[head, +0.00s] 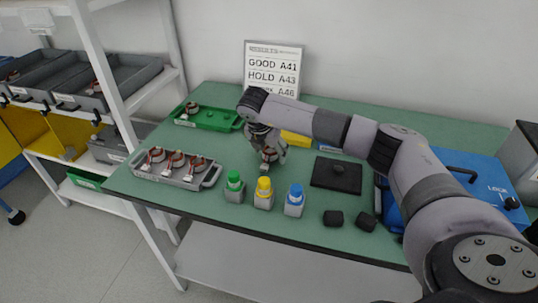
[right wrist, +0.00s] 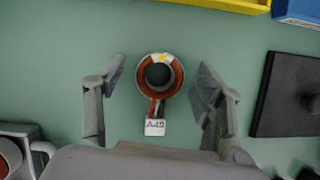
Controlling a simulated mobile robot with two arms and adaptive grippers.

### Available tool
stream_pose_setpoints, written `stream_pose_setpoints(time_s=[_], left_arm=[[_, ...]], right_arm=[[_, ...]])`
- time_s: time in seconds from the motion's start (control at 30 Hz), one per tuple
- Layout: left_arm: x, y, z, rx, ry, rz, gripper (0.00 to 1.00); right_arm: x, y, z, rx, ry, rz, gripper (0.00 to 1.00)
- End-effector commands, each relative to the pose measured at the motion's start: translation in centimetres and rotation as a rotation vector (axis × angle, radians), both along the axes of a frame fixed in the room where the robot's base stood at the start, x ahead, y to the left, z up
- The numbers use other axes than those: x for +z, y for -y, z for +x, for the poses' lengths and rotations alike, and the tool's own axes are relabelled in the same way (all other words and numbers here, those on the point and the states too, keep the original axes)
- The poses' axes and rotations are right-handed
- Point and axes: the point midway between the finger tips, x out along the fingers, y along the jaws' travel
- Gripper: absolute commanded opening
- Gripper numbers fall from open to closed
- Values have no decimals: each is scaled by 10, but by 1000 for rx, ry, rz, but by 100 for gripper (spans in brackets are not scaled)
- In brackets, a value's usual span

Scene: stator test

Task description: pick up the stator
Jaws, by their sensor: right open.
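A stator (right wrist: 159,76), a copper-coloured ring with a dark round centre, lies on the green table in the right wrist view. Short red and dark leads run from it to a white tag (right wrist: 155,127) that looks marked A46 or similar. My right gripper (right wrist: 158,82) is open, with one finger on each side of the stator and clear gaps to both. In the head view the same stator (head: 269,155) shows under my right gripper (head: 270,162), partly hidden by the fingers. My left gripper is not in the head view.
A grey tray (head: 150,178) with several stators stands at the left, a green tray (head: 218,121) with one behind it. Green (head: 234,187), yellow (head: 264,193) and blue-capped (head: 294,200) bottles stand in front. A black plate (head: 336,174) and blue case (head: 470,190) lie right.

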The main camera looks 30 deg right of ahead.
Motion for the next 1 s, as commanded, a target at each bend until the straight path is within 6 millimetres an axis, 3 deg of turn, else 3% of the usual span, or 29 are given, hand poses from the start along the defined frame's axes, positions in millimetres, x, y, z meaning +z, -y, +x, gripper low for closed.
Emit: stream_pose_setpoints(time_s=[0.2,1.0], left_arm=[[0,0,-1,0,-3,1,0],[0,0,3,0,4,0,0]], right_arm=[[-1,0,0,1,0,0,62],[0,-1,0,0,1,1,9]])
